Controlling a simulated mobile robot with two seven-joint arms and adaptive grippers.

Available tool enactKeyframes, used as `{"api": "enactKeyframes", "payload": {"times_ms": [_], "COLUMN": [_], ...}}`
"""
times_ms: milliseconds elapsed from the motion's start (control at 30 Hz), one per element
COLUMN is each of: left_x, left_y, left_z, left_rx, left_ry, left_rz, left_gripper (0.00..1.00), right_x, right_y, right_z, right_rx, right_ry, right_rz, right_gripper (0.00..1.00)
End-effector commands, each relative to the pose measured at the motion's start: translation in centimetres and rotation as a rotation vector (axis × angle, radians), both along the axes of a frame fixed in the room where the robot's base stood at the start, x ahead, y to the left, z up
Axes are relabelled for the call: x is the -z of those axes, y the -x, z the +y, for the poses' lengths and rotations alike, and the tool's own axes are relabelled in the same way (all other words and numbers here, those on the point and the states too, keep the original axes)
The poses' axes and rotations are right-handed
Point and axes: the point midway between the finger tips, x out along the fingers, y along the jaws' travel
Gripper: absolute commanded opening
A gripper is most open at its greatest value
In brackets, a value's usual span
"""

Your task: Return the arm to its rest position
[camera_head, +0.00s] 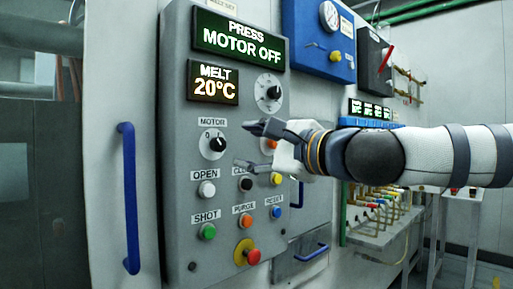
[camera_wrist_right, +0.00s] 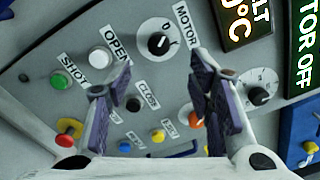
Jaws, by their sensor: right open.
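My right arm (camera_head: 420,155) reaches in from the right across the grey control panel (camera_head: 175,200). My right gripper (camera_head: 249,147) is open and empty in front of the panel, just right of the black MOTOR knob (camera_head: 212,144). In the wrist view, the two fingers of the gripper (camera_wrist_right: 163,80) are spread, with the panel showing between them. The MOTOR knob (camera_wrist_right: 158,44) lies beyond the fingertips there. The gripper partly hides an orange button (camera_head: 269,145) and the CLOSE label. I cannot tell whether a finger touches the panel. My left gripper is not in view.
The upper display (camera_head: 238,40) reads PRESS MOTOR OFF; the lower one (camera_head: 213,83) reads MELT 20°C. A red mushroom button (camera_head: 252,257) sticks out low on the panel. A blue door handle (camera_head: 130,198) stands at left. Piping and valves (camera_head: 385,205) lie below my arm.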

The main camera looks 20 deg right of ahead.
Motion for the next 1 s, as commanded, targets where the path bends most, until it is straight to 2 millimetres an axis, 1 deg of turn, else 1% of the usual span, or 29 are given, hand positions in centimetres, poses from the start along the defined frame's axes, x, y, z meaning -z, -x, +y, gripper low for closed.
{"api": "enactKeyframes", "payload": {"times_ms": [33, 100, 200, 600, 667, 733, 767, 800, 867, 900, 967, 1000], "left_x": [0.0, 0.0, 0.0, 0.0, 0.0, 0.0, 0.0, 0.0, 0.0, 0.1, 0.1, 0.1], "left_y": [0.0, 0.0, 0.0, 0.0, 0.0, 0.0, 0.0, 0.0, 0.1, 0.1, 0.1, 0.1], "left_z": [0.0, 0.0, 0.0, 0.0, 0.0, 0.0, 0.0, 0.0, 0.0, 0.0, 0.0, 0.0], "left_rx": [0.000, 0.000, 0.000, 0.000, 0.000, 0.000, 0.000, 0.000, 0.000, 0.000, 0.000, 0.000], "left_ry": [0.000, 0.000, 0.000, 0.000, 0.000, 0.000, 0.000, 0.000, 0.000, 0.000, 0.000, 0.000], "left_rz": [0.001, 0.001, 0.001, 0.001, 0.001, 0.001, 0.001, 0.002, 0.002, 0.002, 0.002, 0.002], "left_gripper": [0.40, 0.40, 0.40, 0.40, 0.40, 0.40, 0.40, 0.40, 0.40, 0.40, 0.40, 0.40], "right_x": [0.0, 0.1, 0.2, 0.2, 0.8, 3.5, 5.4, 8.7, 14.6, 18.7, 24.6, 28.6], "right_y": [0.7, 1.3, 1.9, 1.9, 1.7, 1.0, 0.6, 0.1, -0.3, -0.2, 0.6, 1.6], "right_z": [-0.3, -0.5, -0.7, -0.7, -0.5, 0.1, 0.6, 1.3, 2.3, 2.9, 3.5, 3.8], "right_rx": [-0.002, 0.000, 0.000, 0.000, 0.000, -0.002, -0.004, -0.011, -0.033, -0.052, -0.094, -0.129], "right_ry": [-0.009, -0.005, -0.002, 0.001, 0.013, 0.068, 0.110, 0.178, 0.302, 0.388, 0.515, 0.600], "right_rz": [0.001, 0.002, 0.003, 0.002, 0.012, 0.052, 0.081, 0.128, 0.207, 0.262, 0.338, 0.388], "right_gripper": [0.48, 0.48, 0.48, 0.48, 0.48, 0.48, 0.48, 0.48, 0.48, 0.48, 0.48, 0.48]}}
